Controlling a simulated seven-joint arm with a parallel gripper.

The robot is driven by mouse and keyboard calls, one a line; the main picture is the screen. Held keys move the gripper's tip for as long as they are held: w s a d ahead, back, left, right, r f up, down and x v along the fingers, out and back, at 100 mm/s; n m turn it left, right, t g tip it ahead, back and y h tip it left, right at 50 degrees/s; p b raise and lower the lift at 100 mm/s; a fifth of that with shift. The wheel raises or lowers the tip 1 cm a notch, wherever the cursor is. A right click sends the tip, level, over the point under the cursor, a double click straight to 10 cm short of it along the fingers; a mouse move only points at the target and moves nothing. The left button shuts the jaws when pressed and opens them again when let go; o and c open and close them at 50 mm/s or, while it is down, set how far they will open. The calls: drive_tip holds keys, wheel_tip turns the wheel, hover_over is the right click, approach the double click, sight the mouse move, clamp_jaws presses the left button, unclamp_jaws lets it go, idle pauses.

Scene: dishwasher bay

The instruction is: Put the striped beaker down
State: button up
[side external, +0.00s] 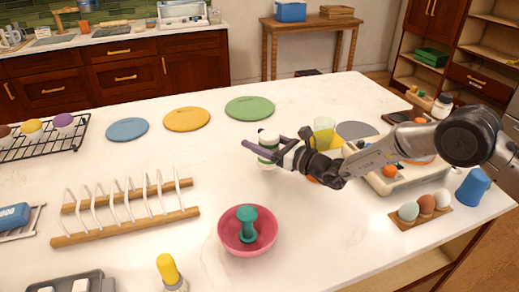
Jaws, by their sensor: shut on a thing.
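The striped beaker (268,139), white with green bands, is upright between the two dark purple fingers of my gripper (260,146). My gripper is shut on it, reaching in from the right of the side external view. The fingers cross in front of part of the beaker and hide some of its side. The beaker is over the white countertop (330,240); I cannot tell whether its base touches the surface.
Flat blue (127,129), yellow (187,119) and green (249,108) discs lie behind to the left. A wooden plate rack (125,212) stands at left. A pink bowl (234,238) holding a green object sits in front. A yellow cup (324,132) stands right of the beaker.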

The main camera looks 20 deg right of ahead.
drive_tip(key=shift+f, duration=1.5)
drive_tip(key=shift+f, duration=0.15)
drive_tip(key=o, duration=1.5)
drive_tip(key=shift+r, duration=0.2)
drive_tip(key=v, duration=1.2)
